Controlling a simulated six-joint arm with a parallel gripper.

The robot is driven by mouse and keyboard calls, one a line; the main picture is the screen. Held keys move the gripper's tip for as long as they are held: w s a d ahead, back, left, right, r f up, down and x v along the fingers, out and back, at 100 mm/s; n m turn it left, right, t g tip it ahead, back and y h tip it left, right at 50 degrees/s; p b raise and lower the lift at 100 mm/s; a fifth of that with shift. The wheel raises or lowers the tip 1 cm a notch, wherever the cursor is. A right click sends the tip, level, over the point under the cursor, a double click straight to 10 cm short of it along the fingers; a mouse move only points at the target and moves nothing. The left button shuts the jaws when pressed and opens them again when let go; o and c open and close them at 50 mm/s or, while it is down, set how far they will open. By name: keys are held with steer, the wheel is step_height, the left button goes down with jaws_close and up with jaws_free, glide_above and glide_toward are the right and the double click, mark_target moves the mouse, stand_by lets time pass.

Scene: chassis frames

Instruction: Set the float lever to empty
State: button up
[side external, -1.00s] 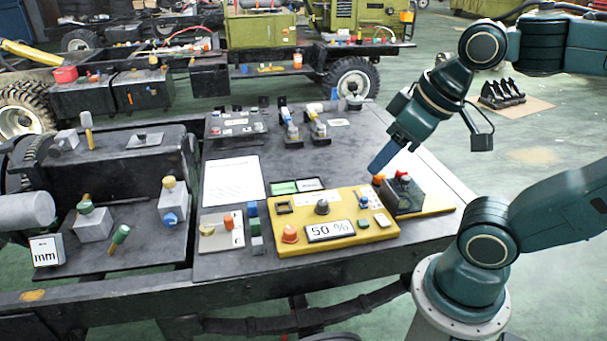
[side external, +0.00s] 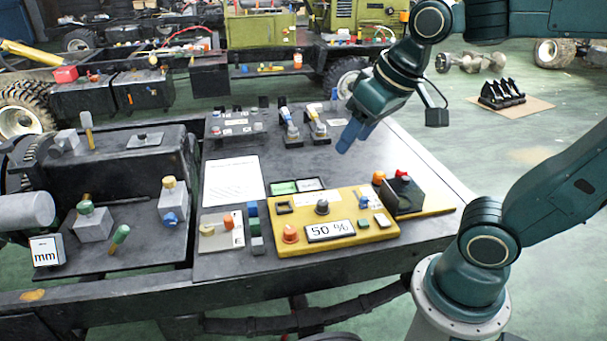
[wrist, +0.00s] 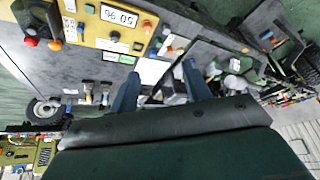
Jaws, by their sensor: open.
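A small grey plate (side external: 222,240) with a yellow knob, an orange knob and a pale label lies left of the yellow panel; it may carry the float lever, but its markings are too small to read.
A black box (side external: 404,197) with a red knob stands at the panel's right end. A white sheet (side external: 233,181) lies behind the small plate. Grey blocks with coloured knobs (side external: 93,222) stand at left.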

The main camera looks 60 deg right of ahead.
steer(key=w+m+g, duration=0.1)
steer(key=w+m, duration=0.2)
steer(key=w, duration=0.9)
steer(key=m+g+h, duration=0.2)
steer(key=m+h, duration=0.1)
steer(key=m, duration=0.4)
glide_above(228, 218)
steer(key=s+a, duration=0.3)
steer(key=a, duration=0.1)
step_height(228, 218, down, 25)
steer(key=shift+w+a+f+h, duration=0.2)
steer(key=shift+w+f+h, duration=0.05)
steer(key=shift+w+h, duration=0.1)
steer(key=shift+f, duration=0.1)
steer(key=x, duration=1.3)
steer(key=shift+w+f, duration=0.1)
steer(key=shift+f, duration=0.2)
